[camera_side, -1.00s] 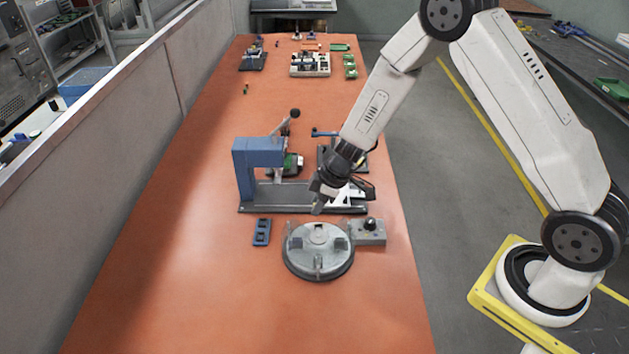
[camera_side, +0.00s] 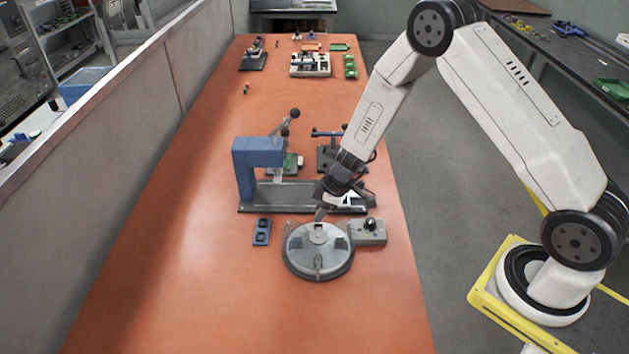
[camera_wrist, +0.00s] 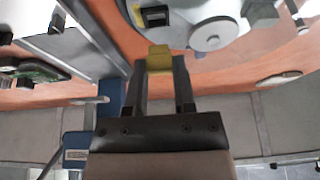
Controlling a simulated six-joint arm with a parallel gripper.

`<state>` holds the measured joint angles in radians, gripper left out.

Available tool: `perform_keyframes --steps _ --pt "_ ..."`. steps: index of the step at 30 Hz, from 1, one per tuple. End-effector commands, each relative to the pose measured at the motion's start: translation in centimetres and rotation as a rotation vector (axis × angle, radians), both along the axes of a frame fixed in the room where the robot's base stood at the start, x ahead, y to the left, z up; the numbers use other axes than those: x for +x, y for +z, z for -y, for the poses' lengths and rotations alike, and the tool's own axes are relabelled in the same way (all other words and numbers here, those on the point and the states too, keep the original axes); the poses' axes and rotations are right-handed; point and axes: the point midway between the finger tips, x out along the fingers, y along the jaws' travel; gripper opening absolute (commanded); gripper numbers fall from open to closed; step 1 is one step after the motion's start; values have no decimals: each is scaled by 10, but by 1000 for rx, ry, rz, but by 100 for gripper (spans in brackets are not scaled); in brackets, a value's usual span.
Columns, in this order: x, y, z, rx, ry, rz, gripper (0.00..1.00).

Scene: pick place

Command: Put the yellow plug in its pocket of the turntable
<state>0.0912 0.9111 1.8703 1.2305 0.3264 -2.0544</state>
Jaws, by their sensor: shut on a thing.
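The yellow plug (camera_wrist: 159,58) is held between the two fingertips of my gripper (camera_wrist: 160,75) in the wrist view. In the side view my gripper (camera_side: 320,214) is tilted down just above the far edge of the round grey turntable (camera_side: 318,266), and the plug cannot be made out there. Part of the turntable (camera_wrist: 208,60) shows at the top of the wrist view, with a pale round hub and dark block-like features on it. One dark feature lies just beyond the plug; I cannot tell whether it is the pocket. The plug appears apart from the turntable.
A grey box with a black knob (camera_side: 369,231) adjoins the turntable's right. A small blue block with two holes (camera_side: 261,232) lies to its left. A blue press frame (camera_side: 257,160) on a dark rail stands behind. The near table (camera_side: 240,310) is clear.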

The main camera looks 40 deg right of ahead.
Motion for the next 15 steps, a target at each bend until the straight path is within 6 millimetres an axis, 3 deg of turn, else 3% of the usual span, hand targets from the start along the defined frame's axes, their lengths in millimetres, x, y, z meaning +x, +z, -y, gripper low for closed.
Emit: perform_keyframes --steps 15 --pt "0 -22 0 0 -1 0 0"
